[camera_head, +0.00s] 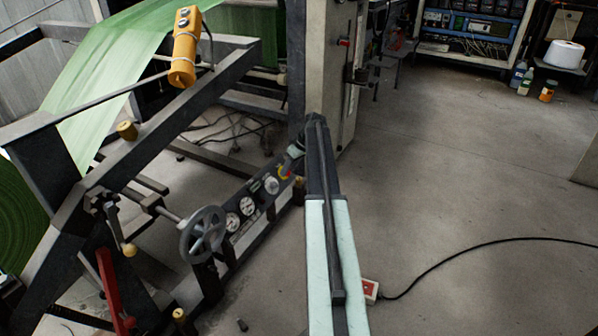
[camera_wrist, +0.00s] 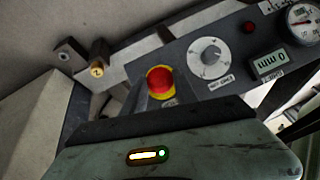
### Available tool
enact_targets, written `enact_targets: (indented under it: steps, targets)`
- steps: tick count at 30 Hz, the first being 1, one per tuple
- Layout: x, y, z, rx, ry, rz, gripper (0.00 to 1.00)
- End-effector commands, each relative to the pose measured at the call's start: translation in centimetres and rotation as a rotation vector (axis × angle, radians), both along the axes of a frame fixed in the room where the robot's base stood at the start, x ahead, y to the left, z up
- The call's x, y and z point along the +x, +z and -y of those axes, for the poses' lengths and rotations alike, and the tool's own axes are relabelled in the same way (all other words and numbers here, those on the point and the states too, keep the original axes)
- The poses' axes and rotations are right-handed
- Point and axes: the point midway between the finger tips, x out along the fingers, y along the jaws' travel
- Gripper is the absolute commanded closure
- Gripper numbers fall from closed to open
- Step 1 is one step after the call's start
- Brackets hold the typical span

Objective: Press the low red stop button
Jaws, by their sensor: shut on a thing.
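The red stop button (camera_wrist: 159,80) is a round red cap with yellow around it. In the wrist view it shows just beyond the dark front edge of my gripper (camera_wrist: 158,108). It sits low on the dark control panel (camera_wrist: 230,85). In the head view my gripper (camera_head: 296,150) is small, at the panel's upper end, close to a red and yellow spot (camera_head: 285,172) that looks like the button. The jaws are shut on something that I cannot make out. Their tips are largely hidden, and I cannot tell whether they touch the button.
A handwheel (camera_head: 203,234) stands left of the panel. A grey cabinet (camera_head: 335,75) rises behind. The floor at right is mostly clear, with a cable (camera_head: 455,249).

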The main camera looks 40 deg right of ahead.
Motion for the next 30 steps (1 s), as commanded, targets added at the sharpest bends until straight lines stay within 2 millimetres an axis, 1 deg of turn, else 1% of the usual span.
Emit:
enact_targets:
  steps: [5,6,8,9,17,20,23,30]
  targets:
    - [0.5,0.0,-0.4,-0.008,0.002,0.003,1.0]
    - [0.5,0.0,-0.5,-0.009,0.004,0.003,0.63]
    - [0.7,0.0,-0.6,-0.009,0.005,0.004,0.46]
    - [0.7,0.0,-0.7,-0.01,0.006,0.003,0.43]
    - [0.8,0.0,-1.0,-0.009,0.01,0.003,0.43]
    - [0.7,0.3,-0.9,-0.009,0.01,0.002,0.43]
    - [0.4,1.4,-0.7,-0.009,0.009,0.002,0.43]
    - [-1.0,5.7,0.3,-0.009,0.01,0.003,0.43]
